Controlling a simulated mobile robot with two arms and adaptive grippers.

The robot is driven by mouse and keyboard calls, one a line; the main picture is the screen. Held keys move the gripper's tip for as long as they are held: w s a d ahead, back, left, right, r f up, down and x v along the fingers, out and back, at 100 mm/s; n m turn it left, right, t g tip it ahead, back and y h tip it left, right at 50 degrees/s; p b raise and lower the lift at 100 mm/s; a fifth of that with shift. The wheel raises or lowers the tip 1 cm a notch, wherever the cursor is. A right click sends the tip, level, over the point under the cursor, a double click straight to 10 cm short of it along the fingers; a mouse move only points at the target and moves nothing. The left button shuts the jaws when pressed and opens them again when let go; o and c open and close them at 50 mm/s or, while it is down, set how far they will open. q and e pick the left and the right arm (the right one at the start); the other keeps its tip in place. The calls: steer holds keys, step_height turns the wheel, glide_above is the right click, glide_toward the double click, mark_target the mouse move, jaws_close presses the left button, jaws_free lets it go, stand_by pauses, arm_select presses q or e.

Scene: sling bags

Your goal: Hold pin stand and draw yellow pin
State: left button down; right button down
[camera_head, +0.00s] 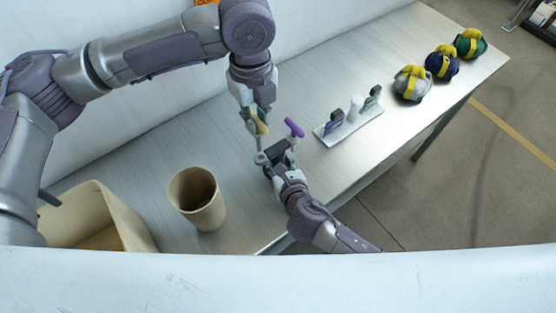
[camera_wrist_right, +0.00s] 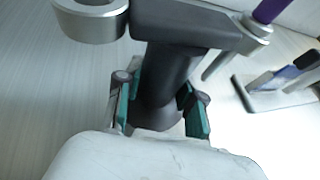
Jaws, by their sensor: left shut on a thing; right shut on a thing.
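The dark pin stand (camera_head: 278,155) is on the table's near half, with a metal ring (camera_wrist_right: 90,22) on one end of its top bar. A purple pin (camera_head: 294,128) stands in the socket at the other end. My right gripper (camera_wrist_right: 160,105) is shut on the stand's dark stem, its green pads on both sides. My left gripper (camera_head: 257,120) is above the ring, shut on the yellow pin (camera_head: 262,126), mostly hidden by the fingers. A thin grey shaft points down from it toward the ring. I cannot tell whether its tip is inside.
A white rack (camera_head: 349,133) with several small items stands to the right. Grey (camera_head: 411,84), blue (camera_head: 442,62) and green (camera_head: 470,43) bags with yellow straps lie at the far right. A tan cup (camera_head: 197,199) and an open bin (camera_head: 97,217) are at the left.

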arm_select(q)
steer(key=shift+r, duration=0.1)
steer(key=shift+r, duration=1.9)
arm_select(e)
steer(key=c, duration=0.6)
jaws_free()
steer(key=shift+c, duration=0.2)
steer(key=v, duration=1.2)
steer(key=shift+s+f, duration=0.1)
